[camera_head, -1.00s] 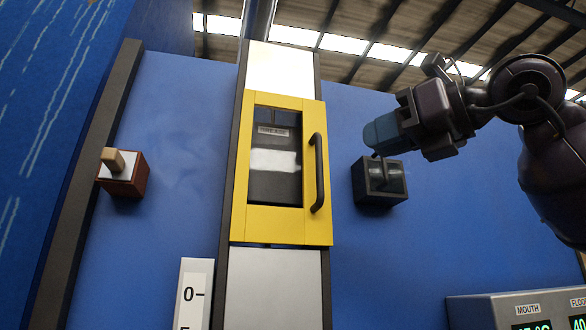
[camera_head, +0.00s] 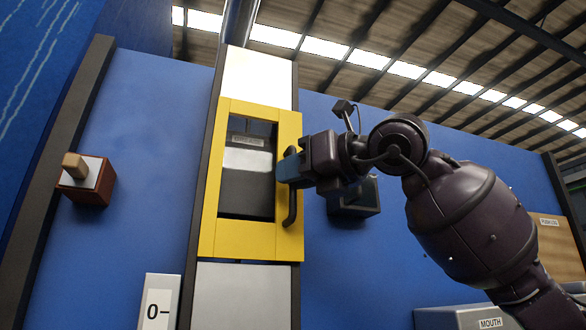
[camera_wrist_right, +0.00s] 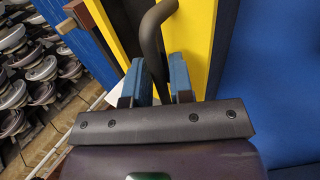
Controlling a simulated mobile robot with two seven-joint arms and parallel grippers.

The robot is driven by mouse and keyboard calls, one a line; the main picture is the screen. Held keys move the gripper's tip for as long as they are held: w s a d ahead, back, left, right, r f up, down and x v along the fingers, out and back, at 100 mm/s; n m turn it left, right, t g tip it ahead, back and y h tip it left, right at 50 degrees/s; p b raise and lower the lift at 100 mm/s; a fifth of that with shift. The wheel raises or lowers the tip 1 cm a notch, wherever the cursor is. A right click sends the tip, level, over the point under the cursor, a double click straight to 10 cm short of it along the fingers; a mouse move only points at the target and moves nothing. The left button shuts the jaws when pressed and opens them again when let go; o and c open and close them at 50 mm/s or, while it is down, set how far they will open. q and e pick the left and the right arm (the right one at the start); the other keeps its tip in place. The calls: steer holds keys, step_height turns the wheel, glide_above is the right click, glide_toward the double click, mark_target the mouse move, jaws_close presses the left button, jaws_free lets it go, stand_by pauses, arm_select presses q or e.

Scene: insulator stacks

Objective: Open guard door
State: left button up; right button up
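The yellow guard door (camera_head: 231,240) with a dark window stands in the middle of the head view and looks closed in its frame. Its dark curved handle (camera_head: 292,205) is on the door's right side, its upper part hidden behind my right gripper (camera_head: 281,168). In the right wrist view, the handle (camera_wrist_right: 152,35) runs down between the two blue fingers of my right gripper (camera_wrist_right: 160,80), one finger on each side. I cannot tell whether the fingers press on it. The yellow door edge (camera_wrist_right: 197,45) is just beyond. My left gripper is not in view.
A red-brown box with a wooden knob (camera_head: 88,180) is on the blue wall at left. A dark box (camera_head: 355,203) is on the wall right of the door, partly behind my right arm. A grey console (camera_head: 450,318) stands low at right.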

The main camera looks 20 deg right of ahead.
steer(key=shift+w+a, duration=0.1)
steer(key=shift+w, duration=0.05)
jaws_close()
